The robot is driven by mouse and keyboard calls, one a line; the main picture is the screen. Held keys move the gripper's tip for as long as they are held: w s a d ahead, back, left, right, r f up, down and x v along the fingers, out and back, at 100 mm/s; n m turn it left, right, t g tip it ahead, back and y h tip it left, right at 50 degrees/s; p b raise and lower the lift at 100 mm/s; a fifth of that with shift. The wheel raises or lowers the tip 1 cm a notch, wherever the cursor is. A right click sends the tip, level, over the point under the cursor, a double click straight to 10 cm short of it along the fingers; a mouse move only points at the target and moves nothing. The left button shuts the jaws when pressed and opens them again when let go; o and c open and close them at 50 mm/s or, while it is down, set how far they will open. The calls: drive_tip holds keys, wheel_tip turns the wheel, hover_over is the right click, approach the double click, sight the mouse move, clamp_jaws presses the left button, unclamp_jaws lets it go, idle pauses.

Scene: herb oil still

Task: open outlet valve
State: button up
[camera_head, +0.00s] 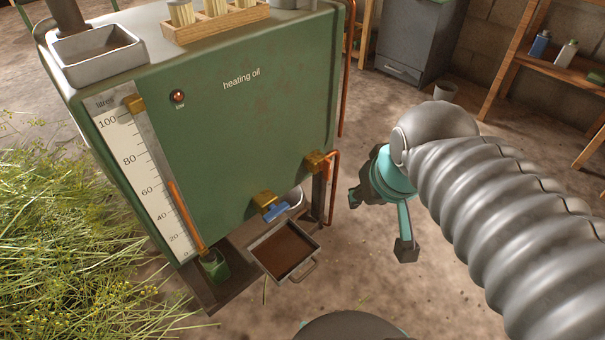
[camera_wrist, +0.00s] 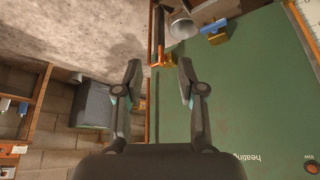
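The green heating oil tank (camera_head: 240,120) carries a brass outlet valve (camera_head: 263,199) with a blue handle (camera_head: 275,212) low on its front face. The handle also shows in the wrist view (camera_wrist: 214,27), which is turned upside down. My gripper (camera_head: 379,224) is open and empty, to the right of the tank and apart from the valve. In the wrist view its two fingers (camera_wrist: 159,66) are spread. A brass fitting (camera_wrist: 163,60) with a copper pipe shows beyond and between them. Whether the blue handle is set open or shut is hard to tell.
A metal pan (camera_head: 307,262) with brown content stands below the valve. A green cup (camera_head: 215,266) stands under the litre gauge (camera_head: 150,170). A copper pipe (camera_head: 333,190) runs down the tank's right edge.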

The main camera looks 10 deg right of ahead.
drive_tip(key=w+n+g, duration=0.1)
drive_tip(key=w+n, duration=0.1)
drive_tip(key=w, duration=0.5)
drive_tip(key=n+g+b, duration=0.2)
drive_tip(key=n+g, duration=0.2)
drive_tip(key=n, duration=0.1)
hover_over(327, 180)
wheel_tip(327, 180, down, 9)
drive_tip(key=shift+w+f, duration=0.55)
drive_tip(key=shift+f, duration=0.05)
wheel_tip(327, 180, down, 13)
drive_tip(key=shift+f+b, duration=0.2)
drive_tip(key=shift+b, duration=0.65)
clamp_jaws()
